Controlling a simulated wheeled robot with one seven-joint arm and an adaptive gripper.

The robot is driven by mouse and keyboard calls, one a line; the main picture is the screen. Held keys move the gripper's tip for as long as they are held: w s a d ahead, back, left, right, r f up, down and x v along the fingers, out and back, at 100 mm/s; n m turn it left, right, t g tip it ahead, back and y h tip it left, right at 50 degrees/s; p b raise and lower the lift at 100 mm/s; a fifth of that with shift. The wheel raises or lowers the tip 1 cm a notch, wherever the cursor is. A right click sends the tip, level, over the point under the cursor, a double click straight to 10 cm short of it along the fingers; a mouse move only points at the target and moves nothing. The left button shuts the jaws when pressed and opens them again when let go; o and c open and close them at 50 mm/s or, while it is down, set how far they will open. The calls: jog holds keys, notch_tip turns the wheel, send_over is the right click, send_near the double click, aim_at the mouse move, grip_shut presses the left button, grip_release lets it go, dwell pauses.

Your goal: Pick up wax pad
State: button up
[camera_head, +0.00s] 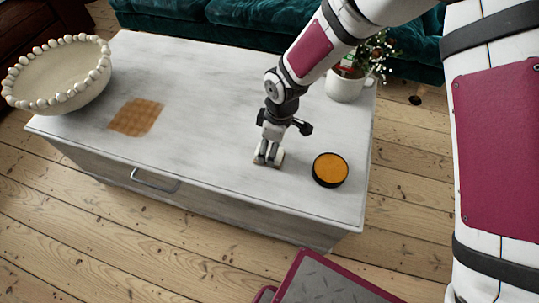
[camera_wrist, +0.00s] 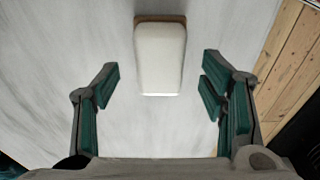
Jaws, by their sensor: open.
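A white block with rounded corners and a brown edge (camera_wrist: 160,58) lies on the grey-white chest top and may be the wax pad. My gripper (camera_wrist: 160,78) is open, its fingers spread to the left and right of the block's near end with gaps on both sides. In the head view my gripper (camera_head: 267,153) points down over the block, hiding much of it. A round orange disc with a black rim (camera_head: 330,169) lies just right of my gripper. I cannot tell for certain which of the two is the wax pad.
The chest (camera_head: 200,80) has a beaded bowl (camera_head: 50,88) at its left end, a brown checked square (camera_head: 135,117) lying flat, and a white plant pot (camera_head: 345,87) at the back right. A teal sofa (camera_head: 240,14) stands behind. The chest top's middle is clear.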

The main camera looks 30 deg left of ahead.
jog(key=f, duration=0.2)
jog(key=f+b, duration=0.1)
jog(key=shift+a+f, duration=0.15)
jog(key=shift+a, duration=0.15)
jog(key=shift+s, duration=0.1)
jog(key=c, duration=1.4)
jog(key=shift+r+p, duration=0.35)
jog(key=shift+r, duration=0.2)
notch_tip(320, 180, up, 3)
jog(key=shift+s+r+p, duration=0.1)
jog(key=shift+p, duration=0.55)
jog(key=s+d+p, duration=0.1)
jog(key=s+d, duration=0.2)
jog(key=s, duration=0.4)
jog(key=s+d, duration=0.4)
jog(key=s, duration=0.3)
jog(key=shift+d+r+p, duration=0.3)
jog(key=shift+r+p, duration=0.05)
jog(key=shift+r, duration=0.1)
jog(key=shift+w, duration=0.1)
